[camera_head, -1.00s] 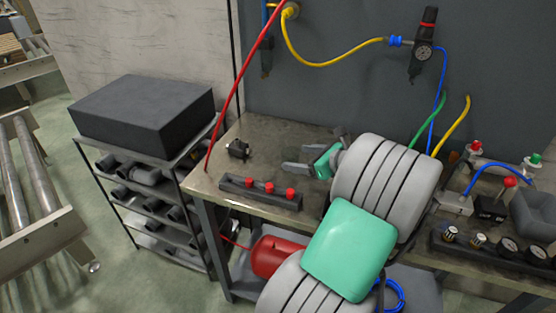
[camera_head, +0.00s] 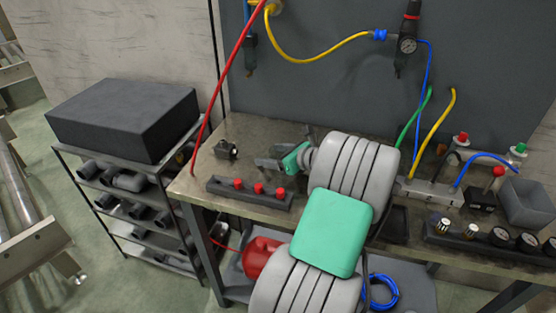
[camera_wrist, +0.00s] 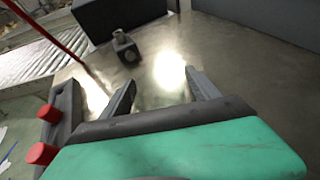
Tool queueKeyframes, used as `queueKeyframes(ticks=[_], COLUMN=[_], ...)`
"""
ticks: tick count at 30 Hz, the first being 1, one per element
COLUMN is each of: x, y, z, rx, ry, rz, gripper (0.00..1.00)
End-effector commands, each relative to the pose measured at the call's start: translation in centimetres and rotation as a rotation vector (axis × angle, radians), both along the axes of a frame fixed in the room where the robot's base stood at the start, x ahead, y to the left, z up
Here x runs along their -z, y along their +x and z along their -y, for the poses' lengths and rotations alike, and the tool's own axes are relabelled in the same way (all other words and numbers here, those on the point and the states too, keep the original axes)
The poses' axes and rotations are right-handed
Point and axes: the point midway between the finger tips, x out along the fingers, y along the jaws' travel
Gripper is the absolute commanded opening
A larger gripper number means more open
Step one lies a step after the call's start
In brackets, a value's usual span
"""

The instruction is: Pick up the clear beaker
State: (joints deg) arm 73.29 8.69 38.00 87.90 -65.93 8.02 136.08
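I cannot make out a clear beaker in either view. My gripper (camera_head: 267,160) is low over the left part of the metal workbench (camera_head: 330,131), behind a dark bar with red knobs (camera_head: 250,191). In the wrist view my gripper (camera_wrist: 160,80) is open, its two grey fingers well apart with only bare, shiny bench top between them. My arm hides part of the bench in the head view.
A small dark fitting (camera_head: 225,150) stands left of my gripper; the wrist view shows it ahead (camera_wrist: 125,46). A red hose (camera_head: 222,85) rises at the bench's left end.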

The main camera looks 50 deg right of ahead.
Motion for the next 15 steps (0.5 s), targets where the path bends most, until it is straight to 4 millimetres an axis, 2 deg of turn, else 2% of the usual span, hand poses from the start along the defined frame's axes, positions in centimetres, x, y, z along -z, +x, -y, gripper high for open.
queueKeyframes(ticks=[2,15], x=[-0.02,-0.03], y=[0.01,0.01], z=[-0.03,-0.04], rx=[-0.001,-0.001], ry=[0.000,-0.001], rz=[0.000,0.000], gripper=[0.64,0.28])
